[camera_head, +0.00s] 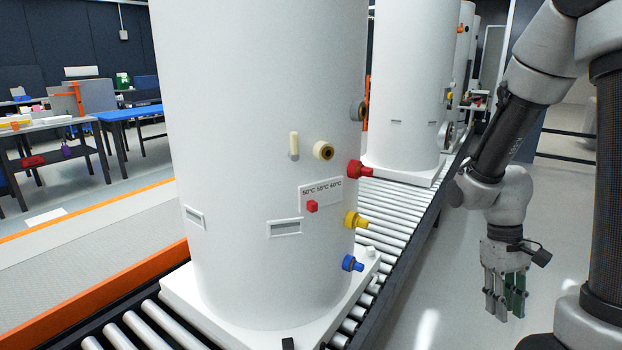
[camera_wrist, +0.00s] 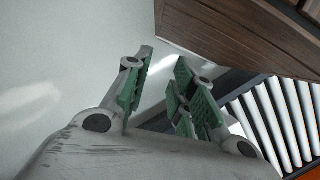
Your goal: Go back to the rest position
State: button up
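My gripper (camera_head: 504,308) hangs at the right of the head view, fingers pointing down, beside the roller conveyor and apart from the tanks. In the wrist view my gripper (camera_wrist: 164,68) has its green-padded fingers spread apart with nothing between them. The nearest white tank (camera_head: 250,130) stands upright on a white base on the conveyor. It carries a red fitting (camera_head: 360,170), a yellow fitting (camera_head: 355,220), a blue fitting (camera_head: 352,263) and a small red knob (camera_head: 312,206).
A roller conveyor (camera_head: 410,207) runs beside my arm; its rollers (camera_wrist: 277,118) show in the wrist view. A brown panel (camera_wrist: 235,35) lies close past the fingers there. More tanks (camera_head: 408,80) stand behind. The floor (camera_head: 440,290) around my gripper looks clear.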

jog(key=s+a+r+t, duration=0.1)
jog(key=s+r+t, duration=0.2)
jog(key=r, duration=0.7)
jog(key=s+a+r+m+t+y, duration=0.1)
jog(key=s+a+r+t, duration=0.1)
jog(key=r, duration=0.8)
jog(key=s+t, duration=0.1)
jog(key=t, duration=0.1)
jog(key=shift+r+t, duration=0.4)
